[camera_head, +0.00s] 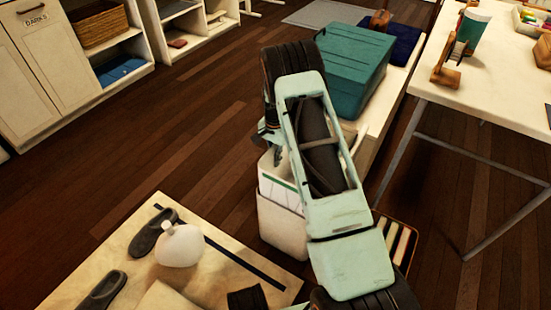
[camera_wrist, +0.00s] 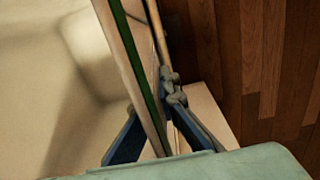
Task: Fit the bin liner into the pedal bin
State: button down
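A cream open-topped bin (camera_head: 282,228) stands on the floor beside the mat, partly hidden by my arm. A white lining or panel with a green line (camera_head: 272,184) shows at its mouth; I cannot tell whether this is the liner. My gripper (camera_head: 275,156) is just above the mouth, mostly hidden by my arm. In the wrist view my gripper's fingers (camera_wrist: 158,118) lie on either side of a pale upright panel with a green edge (camera_wrist: 140,55). I cannot tell whether they press on it. A smooth cream hollow lies to the left.
A white knotted bag (camera_head: 180,246) and dark slippers (camera_head: 150,232) lie on a pale mat (camera_head: 215,268). A teal lidded box (camera_head: 342,66) sits on a low white bench behind my arm. A white table (camera_head: 482,82) stands right. The floor at left is clear.

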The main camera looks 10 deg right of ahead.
jog(key=shift+f, duration=1.15)
jog(key=c, duration=2.1)
grip_release()
notch_tip(320, 180, up, 12)
